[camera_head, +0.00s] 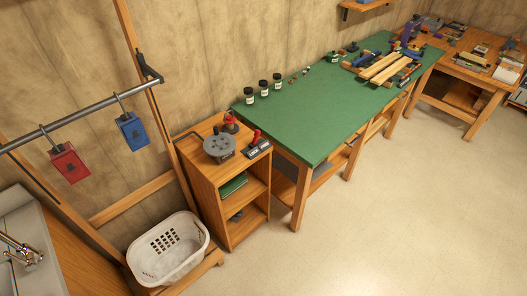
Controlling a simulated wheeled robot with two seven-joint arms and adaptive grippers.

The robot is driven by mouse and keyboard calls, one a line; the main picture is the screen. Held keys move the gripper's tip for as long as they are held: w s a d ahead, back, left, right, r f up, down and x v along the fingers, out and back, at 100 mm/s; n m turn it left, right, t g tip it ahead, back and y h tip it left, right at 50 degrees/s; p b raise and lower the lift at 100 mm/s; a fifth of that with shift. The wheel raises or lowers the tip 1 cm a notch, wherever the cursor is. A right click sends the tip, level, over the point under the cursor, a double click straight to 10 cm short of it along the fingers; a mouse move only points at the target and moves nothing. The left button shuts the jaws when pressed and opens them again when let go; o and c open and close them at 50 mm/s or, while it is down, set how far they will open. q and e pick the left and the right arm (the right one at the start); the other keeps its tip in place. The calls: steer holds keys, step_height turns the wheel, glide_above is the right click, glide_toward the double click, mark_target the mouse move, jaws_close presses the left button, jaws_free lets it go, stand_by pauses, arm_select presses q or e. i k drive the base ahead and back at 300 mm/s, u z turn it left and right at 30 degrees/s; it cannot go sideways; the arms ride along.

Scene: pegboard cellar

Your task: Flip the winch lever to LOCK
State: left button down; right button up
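A small lever with a red handle (257,136) stands on top of the wooden cabinet, at its right side. It rises from a dark base plate (259,150) that carries white lettering, too small to read here. The lever's exact setting cannot be told at this size. A grey round drum-like piece (219,147) sits just left of the lever. A red and dark device (231,122) stands behind it. Neither of my grippers shows in the head view.
The wooden cabinet (208,187) has open shelves. A green-topped workbench (318,113) adjoins it on the right, with several dark jars. A white basket (168,251) stands low at left. Red (69,164) and blue (132,131) blocks hang from a metal bar. Floor at right is clear.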

mark_target(257, 133)
steer(key=z, duration=0.05)
steer(key=k, duration=0.25)
steer(key=z, duration=0.8)
steer(key=i, duration=0.95)
steer(key=z, duration=0.65)
steer(key=i, duration=1.1)
steer(key=u, duration=0.75)
steer(key=i, duration=0.9)
steer(key=u, duration=1.05)
steer(key=i, duration=0.2)
steer(key=u, duration=0.15)
